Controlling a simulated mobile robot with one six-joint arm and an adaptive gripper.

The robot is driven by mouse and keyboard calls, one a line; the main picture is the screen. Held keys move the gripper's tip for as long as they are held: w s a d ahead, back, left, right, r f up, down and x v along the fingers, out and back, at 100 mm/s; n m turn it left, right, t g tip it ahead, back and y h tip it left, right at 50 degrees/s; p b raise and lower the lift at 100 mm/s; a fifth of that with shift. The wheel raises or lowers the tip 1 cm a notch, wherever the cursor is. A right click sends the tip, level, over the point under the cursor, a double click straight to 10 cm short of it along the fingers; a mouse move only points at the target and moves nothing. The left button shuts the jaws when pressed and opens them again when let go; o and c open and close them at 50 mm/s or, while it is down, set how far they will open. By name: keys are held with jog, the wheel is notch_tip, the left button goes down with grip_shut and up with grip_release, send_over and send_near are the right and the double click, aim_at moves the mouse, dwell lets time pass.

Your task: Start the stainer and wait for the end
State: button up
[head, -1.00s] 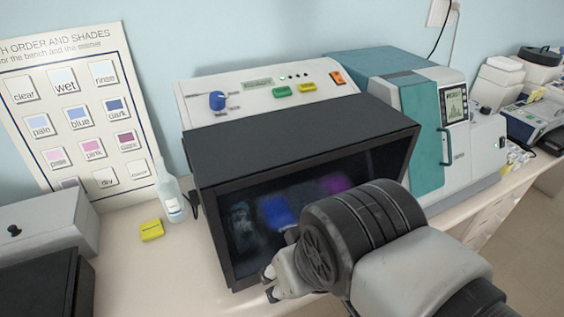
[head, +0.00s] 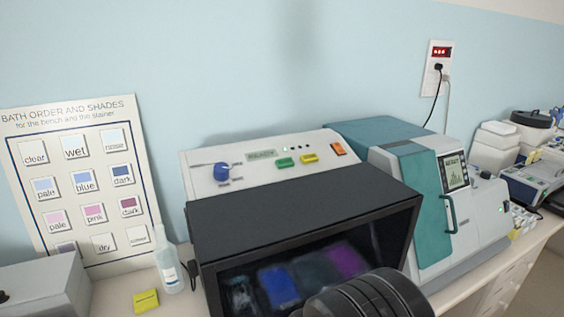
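The stainer has a black front housing (head: 300,215) with a dark window, through which blue and purple baths show dimly. Behind and above it is a pale control panel (head: 200,163) with a blue knob (head: 221,172), a small display (head: 261,155) too blurred to read surely, and a row of small lights (head: 292,148), at least one green. A green button (head: 285,162), a yellow button (head: 309,158) and an orange switch (head: 338,149) sit to the right. Only a dark part of my arm shows at the bottom, in front of the window. My gripper is below the picture.
A teal and grey machine (head: 433,215) with a screen stands close on the right. A clear bottle (head: 168,263) and a yellow block (head: 146,300) stand left, before the shade chart (head: 80,180). A wall outlet (head: 437,68) is above right.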

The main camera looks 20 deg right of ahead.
jog(key=shift+c, duration=0.6)
grip_shut()
dwell(1.1)
